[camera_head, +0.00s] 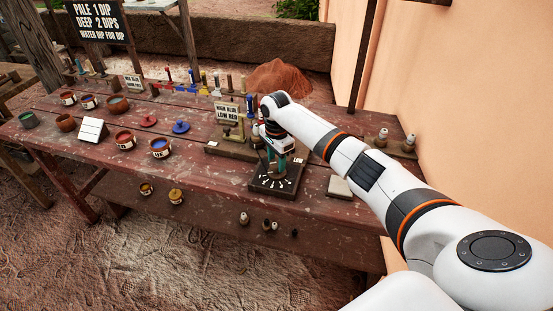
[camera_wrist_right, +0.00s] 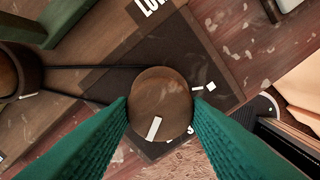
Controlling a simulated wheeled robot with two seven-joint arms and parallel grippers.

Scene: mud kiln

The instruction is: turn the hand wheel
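The hand wheel (camera_wrist_right: 160,103) is a round brown wooden disc with a white line on its top, seen from above in the right wrist view. It stands over a dark plate (camera_head: 267,188) with white marks on the table. My right gripper (camera_wrist_right: 160,98) has its two green fingers on opposite sides of the wheel's rim, with no clear gap at either side. In the head view my right gripper (camera_head: 276,165) points down over the plate and hides part of the wheel. My left gripper is not in view.
The long reddish table (camera_head: 105,168) holds several pots and coloured pegs to the left. A sign (camera_head: 227,112) on a stand is just behind the wheel. A pale block (camera_head: 340,187) lies right of the plate. A wall (camera_head: 460,90) borders the right side.

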